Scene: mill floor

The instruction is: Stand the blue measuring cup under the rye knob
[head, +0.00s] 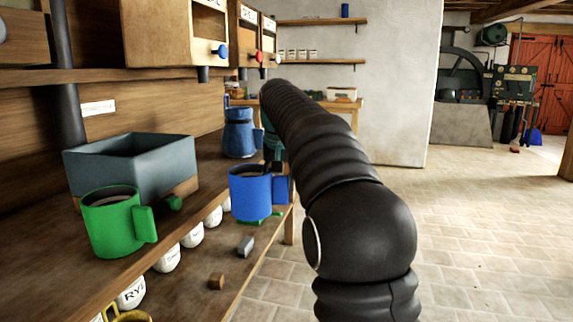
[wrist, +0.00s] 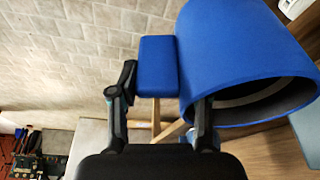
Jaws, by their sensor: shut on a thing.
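The blue measuring cup (head: 250,193) is upright over the right edge of the wooden counter in the head view, its handle to the right. It also fills the upper right of the wrist view (wrist: 235,60). My gripper (wrist: 164,85) is shut on its block-shaped handle, with a finger on each side. In the head view the gripper is mostly hidden behind the cup and my arm. Dispensers above carry a blue knob (head: 222,51), a red knob (head: 258,57) and a white knob (head: 277,60). Their labels are too small to read, so I cannot tell which is rye.
A green cup (head: 112,222) stands at the counter's front left, beside a grey open bin (head: 135,163). A blue jug (head: 238,136) stands farther back. Labelled white sacks (head: 130,293) and small blocks (head: 246,245) are on the shelf below. The floor at right is clear.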

